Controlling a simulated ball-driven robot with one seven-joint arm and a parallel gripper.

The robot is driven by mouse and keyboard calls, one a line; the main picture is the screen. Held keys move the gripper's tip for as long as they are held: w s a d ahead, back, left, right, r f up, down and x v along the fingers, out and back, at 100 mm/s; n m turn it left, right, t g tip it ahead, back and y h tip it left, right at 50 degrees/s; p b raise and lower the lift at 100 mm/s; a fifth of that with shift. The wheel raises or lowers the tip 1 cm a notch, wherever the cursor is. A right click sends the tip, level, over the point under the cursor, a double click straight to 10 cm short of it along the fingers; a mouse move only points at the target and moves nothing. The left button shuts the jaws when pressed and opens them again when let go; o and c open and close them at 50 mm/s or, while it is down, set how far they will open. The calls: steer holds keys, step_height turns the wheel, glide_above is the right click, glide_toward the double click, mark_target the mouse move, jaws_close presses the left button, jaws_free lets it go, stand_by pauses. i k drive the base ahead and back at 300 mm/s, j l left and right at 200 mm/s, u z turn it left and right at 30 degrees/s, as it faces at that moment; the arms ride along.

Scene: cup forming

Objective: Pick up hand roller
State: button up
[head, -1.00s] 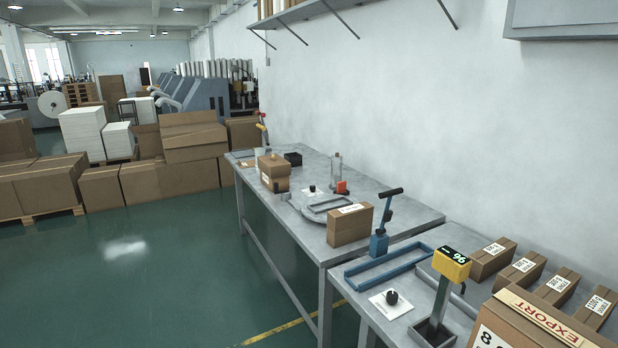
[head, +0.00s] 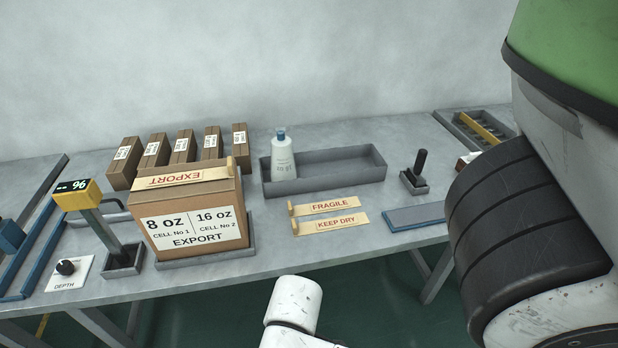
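A dark upright handle (head: 420,161) stands in a small grey holder (head: 413,186) on the right part of the bench. It may be the hand roller, but its lower end is hidden in the holder, so I cannot tell for sure. White links of my arm show at the bottom middle and at the right. My gripper is not in view.
On the grey bench (head: 300,255) stand an EXPORT carton (head: 195,232), a grey tray (head: 350,172) with a white bottle (head: 284,158), FRAGILE (head: 335,206) and KEEP DRY (head: 335,223) labels, a blue-edged pad (head: 415,217) and a yellow-topped gauge (head: 78,195). Several small cartons line the back.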

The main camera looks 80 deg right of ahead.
mark_target(416, 169)
steer(key=z, duration=0.45)
steer(key=k+z, duration=0.15)
steer(key=z, duration=0.75)
steer(key=k+z, duration=0.1)
steer(key=z, duration=0.8)
steer(key=l+u, duration=0.2)
steer(key=u, duration=0.15)
steer(key=k+l+u, duration=0.1)
steer(key=u, duration=0.25)
